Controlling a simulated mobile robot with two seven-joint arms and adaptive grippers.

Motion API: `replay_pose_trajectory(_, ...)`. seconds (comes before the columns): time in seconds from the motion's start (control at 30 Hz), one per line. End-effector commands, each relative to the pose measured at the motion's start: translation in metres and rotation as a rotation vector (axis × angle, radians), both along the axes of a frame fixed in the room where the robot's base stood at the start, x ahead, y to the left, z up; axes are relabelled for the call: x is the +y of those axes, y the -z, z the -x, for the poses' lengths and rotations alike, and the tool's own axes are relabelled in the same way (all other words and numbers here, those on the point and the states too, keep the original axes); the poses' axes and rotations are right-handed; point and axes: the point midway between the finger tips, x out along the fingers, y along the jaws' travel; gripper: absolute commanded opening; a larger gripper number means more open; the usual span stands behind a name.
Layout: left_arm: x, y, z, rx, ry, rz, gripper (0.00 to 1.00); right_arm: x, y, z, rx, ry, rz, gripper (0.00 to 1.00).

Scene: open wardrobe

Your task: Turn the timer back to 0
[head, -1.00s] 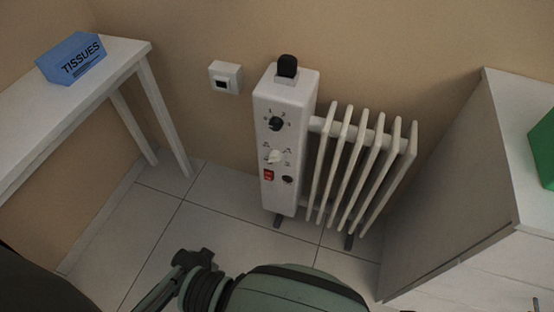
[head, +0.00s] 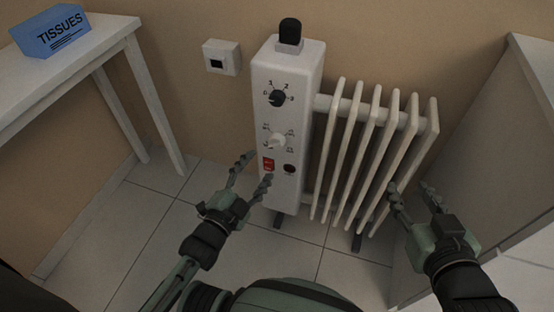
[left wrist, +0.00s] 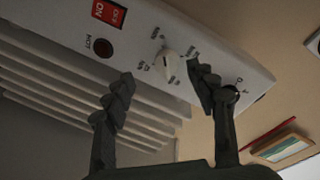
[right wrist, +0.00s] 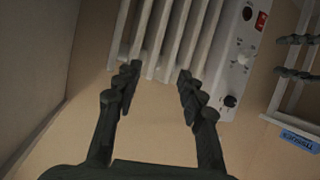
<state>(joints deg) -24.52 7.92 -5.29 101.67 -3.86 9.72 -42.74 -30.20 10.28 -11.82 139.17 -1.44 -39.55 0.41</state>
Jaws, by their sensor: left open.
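The white heater's control panel (head: 288,71) stands upright and faces me. Its upper black dial (head: 278,98) has single digits around it. Its lower white dial (head: 277,141) has small labels that I cannot read well; I cannot tell for sure which dial is the timer. My left gripper (head: 257,173) is open and empty, below and left of the white dial, near the red switch (head: 268,164). In the left wrist view the white dial (left wrist: 168,65) shows between the fingers, and one finger partly covers the black dial. My right gripper (head: 413,197) is open and empty before the ribs.
The heater's ribs (head: 377,145) stand right of the panel. A white table (head: 92,57) with a blue tissue box (head: 50,31) is at left. A wall socket (head: 221,57) is beside the heater. A pale cabinet (head: 480,160) closes off the right. Tiled floor lies clear at left.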

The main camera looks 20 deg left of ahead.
Motion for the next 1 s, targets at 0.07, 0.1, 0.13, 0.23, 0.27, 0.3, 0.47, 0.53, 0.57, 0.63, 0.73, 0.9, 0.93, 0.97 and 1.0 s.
replay_pose_trajectory(0.07, -0.005, -0.007, 0.004, -0.053, 0.011, -0.033, 0.57, -0.001, -0.015, 0.004, -0.032, 0.008, -0.012, 0.40)
replay_pose_trajectory(0.1, -0.007, -0.010, 0.004, -0.068, 0.014, -0.045, 0.57, -0.002, -0.020, 0.005, -0.041, 0.009, -0.015, 0.40)
replay_pose_trajectory(0.13, -0.007, -0.012, 0.003, -0.076, 0.015, -0.049, 0.57, -0.002, -0.023, 0.006, -0.048, 0.009, -0.017, 0.40)
replay_pose_trajectory(0.23, -0.010, -0.014, -0.006, -0.085, 0.017, -0.053, 0.57, 0.001, -0.030, 0.005, -0.069, 0.005, -0.026, 0.40)
replay_pose_trajectory(0.27, -0.010, -0.014, -0.010, -0.084, 0.017, -0.053, 0.57, 0.002, -0.031, 0.005, -0.076, 0.003, -0.029, 0.40)
replay_pose_trajectory(0.3, -0.011, -0.014, -0.017, -0.084, 0.017, -0.053, 0.57, 0.004, -0.034, 0.004, -0.089, -0.001, -0.035, 0.40)
replay_pose_trajectory(0.47, -0.016, -0.013, -0.043, -0.081, 0.017, -0.053, 0.57, 0.011, -0.045, 0.001, -0.148, -0.014, -0.062, 0.40)
replay_pose_trajectory(0.53, -0.017, -0.013, -0.053, -0.081, 0.017, -0.051, 0.57, 0.014, -0.051, 0.001, -0.171, -0.020, -0.072, 0.40)
replay_pose_trajectory(0.57, -0.018, -0.013, -0.057, -0.080, 0.016, -0.051, 0.57, 0.016, -0.053, 0.000, -0.181, -0.022, -0.077, 0.40)
replay_pose_trajectory(0.63, -0.019, -0.013, -0.064, -0.079, 0.016, -0.050, 0.57, 0.018, -0.057, 0.000, -0.200, -0.026, -0.086, 0.40)
replay_pose_trajectory(0.73, -0.020, -0.013, -0.070, -0.078, 0.016, -0.050, 0.57, 0.020, -0.061, 0.000, -0.218, -0.030, -0.094, 0.40)
replay_pose_trajectory(0.9, -0.020, -0.013, -0.072, -0.077, 0.016, -0.050, 0.57, 0.021, -0.063, 0.000, -0.223, -0.032, -0.097, 0.40)
replay_pose_trajectory(0.93, -0.020, -0.013, -0.072, -0.077, 0.016, -0.050, 0.57, 0.021, -0.063, 0.000, -0.223, -0.032, -0.097, 0.40)
replay_pose_trajectory(0.97, -0.020, -0.013, -0.072, -0.077, 0.016, -0.050, 0.57, 0.021, -0.063, 0.000, -0.223, -0.032, -0.097, 0.40)
replay_pose_trajectory(1.0, -0.020, -0.013, -0.072, -0.077, 0.016, -0.050, 0.57, 0.021, -0.063, 0.000, -0.223, -0.032, -0.097, 0.40)
